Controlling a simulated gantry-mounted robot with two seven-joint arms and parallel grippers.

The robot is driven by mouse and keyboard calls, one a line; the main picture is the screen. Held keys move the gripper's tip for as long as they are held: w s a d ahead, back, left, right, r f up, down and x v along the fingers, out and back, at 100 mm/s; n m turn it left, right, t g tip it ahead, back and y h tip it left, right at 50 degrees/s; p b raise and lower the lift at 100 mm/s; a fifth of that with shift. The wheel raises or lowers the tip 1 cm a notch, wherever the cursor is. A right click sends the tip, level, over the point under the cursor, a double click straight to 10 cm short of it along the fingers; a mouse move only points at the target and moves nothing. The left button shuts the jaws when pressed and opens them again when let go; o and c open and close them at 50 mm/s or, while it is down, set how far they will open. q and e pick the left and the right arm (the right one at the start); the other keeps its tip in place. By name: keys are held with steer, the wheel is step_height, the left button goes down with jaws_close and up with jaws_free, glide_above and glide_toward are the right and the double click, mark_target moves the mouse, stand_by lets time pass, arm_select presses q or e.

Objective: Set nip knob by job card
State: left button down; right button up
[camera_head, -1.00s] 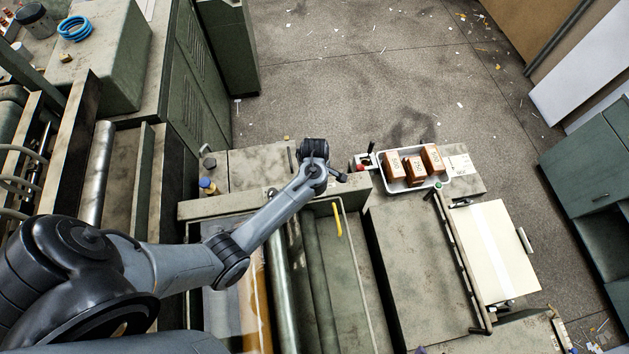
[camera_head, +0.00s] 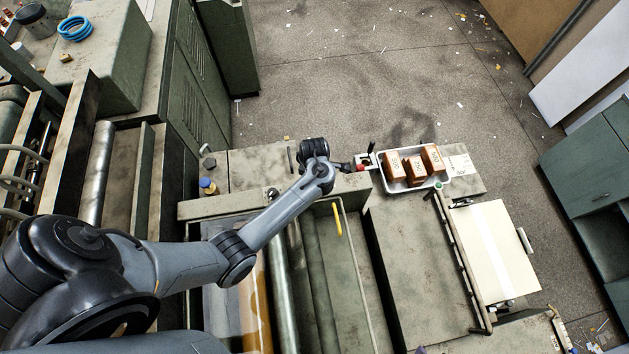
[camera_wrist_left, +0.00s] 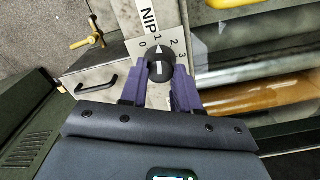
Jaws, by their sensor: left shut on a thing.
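In the left wrist view a black round nip knob (camera_wrist_left: 160,72) with a white mark sits on a pale metal plate (camera_wrist_left: 133,14) lettered NIP, with the numbers 0, 1, 2 and 3 around it.
A metal tray (camera_head: 447,184) holds orange-brown numbered blocks (camera_head: 415,167) beside a red-knobbed lever (camera_head: 361,168). The wrist view shows a brass handle (camera_wrist_left: 88,42) and a black pull handle (camera_wrist_left: 97,82) near the knob.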

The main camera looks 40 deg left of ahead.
arm_select(q)
steer(key=c, duration=0.8)
jaws_free()
steer(key=shift+r, duration=0.1)
steer(key=shift+a+r, duration=0.1)
steer(key=shift+r, duration=0.45)
step_height(320, 180, up, 10)
steer(key=shift+f, duration=0.2)
